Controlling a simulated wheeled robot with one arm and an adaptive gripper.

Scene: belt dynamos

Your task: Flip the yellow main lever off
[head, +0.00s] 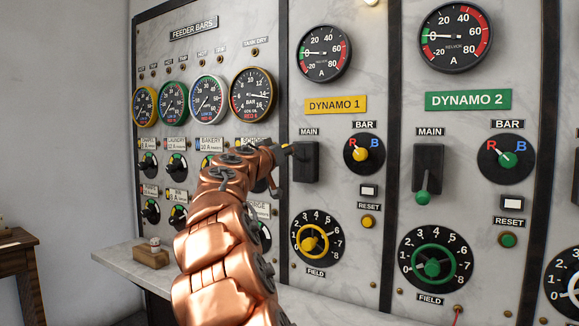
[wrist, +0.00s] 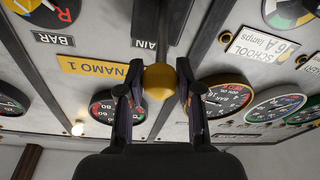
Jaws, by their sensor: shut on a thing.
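The yellow main lever belongs to the black switch box (head: 304,162) under the MAIN label of DYNAMO 1. Its round yellow knob (wrist: 160,80) sits between my two fingers in the wrist view. In the head view only a small bit of yellow shows at the box's upper left, and the lever stands out from the panel there. My gripper (wrist: 160,92) is shut on the knob, with a finger on each side. In the head view my gripper (head: 277,154) is at the left of the box, and my arm partly hides it.
The DYNAMO 2 main lever (head: 422,196) hangs down with a green knob. A yellow field wheel (head: 314,243) and a yellow reset button (head: 368,222) are below. Feeder gauges (head: 209,99) are at the left. A marble ledge (head: 120,262) runs below the feeder panel.

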